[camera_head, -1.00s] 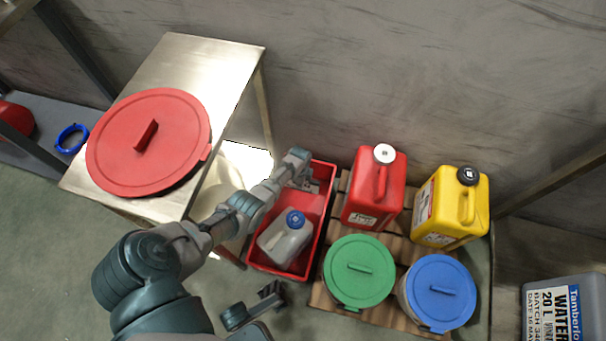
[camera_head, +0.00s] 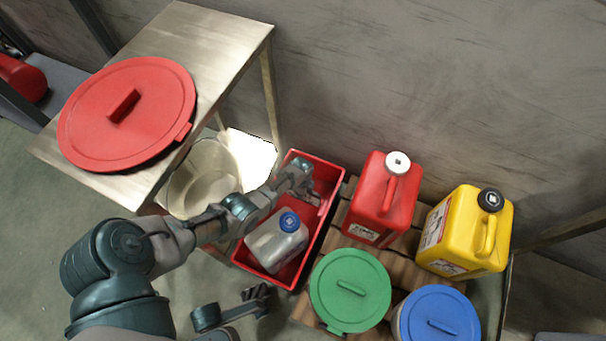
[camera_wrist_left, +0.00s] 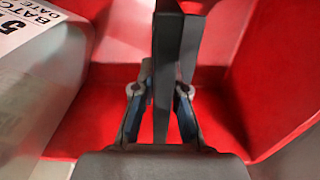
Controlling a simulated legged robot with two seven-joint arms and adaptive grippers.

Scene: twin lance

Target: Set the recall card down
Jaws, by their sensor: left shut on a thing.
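My left gripper (camera_head: 308,190) reaches into the back end of a red crate (camera_head: 327,232). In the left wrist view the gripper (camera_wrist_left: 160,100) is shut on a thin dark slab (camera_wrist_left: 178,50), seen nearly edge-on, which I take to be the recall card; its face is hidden. Red crate walls and floor (camera_wrist_left: 105,110) lie around and beneath it. A grey-white jerrycan with a blue cap (camera_head: 278,245) lies in the crate's front part. Its labelled side (camera_wrist_left: 40,75) is left of the gripper in the wrist view. A dark part at the bottom (camera_head: 238,308) looks like my right gripper; its opening is unclear.
A metal table (camera_head: 205,50) with a red lid (camera_head: 128,115) stands left. A pale bucket (camera_head: 205,175) and a bright white flat shape (camera_head: 252,158) are beside the crate. Right are a red canister (camera_head: 383,200), yellow canister (camera_head: 465,232), green lid (camera_head: 350,290) and blue lid (camera_head: 440,318).

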